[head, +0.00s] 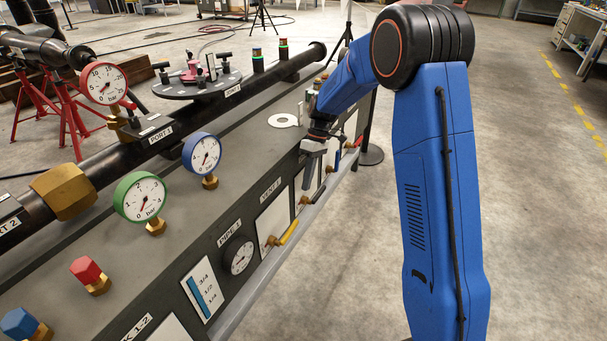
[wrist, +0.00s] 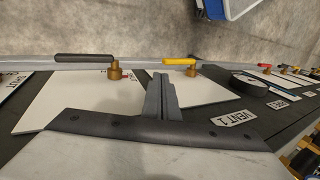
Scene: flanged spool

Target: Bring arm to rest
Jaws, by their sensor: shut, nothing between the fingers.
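My blue arm reaches from the right of the head view over the front edge of the grey bench (head: 110,245). My gripper (head: 313,147) hangs near the bench's front panel and points down. In the wrist view my gripper (wrist: 160,98) shows as two grey fingers pressed together, with nothing between them. It is close to the white panels with the valve levers. A yellow lever (wrist: 180,61) and a black lever (wrist: 85,57) lie beyond the fingertips, one to each side. I cannot tell the exact gap to the panel.
Gauges with red (head: 104,83), green (head: 140,197) and blue (head: 202,154) rims stand along the bench. A black pipe (head: 180,120) runs behind them, with a round flange plate (head: 197,84) on it. The concrete floor (head: 540,230) right of my arm is clear.

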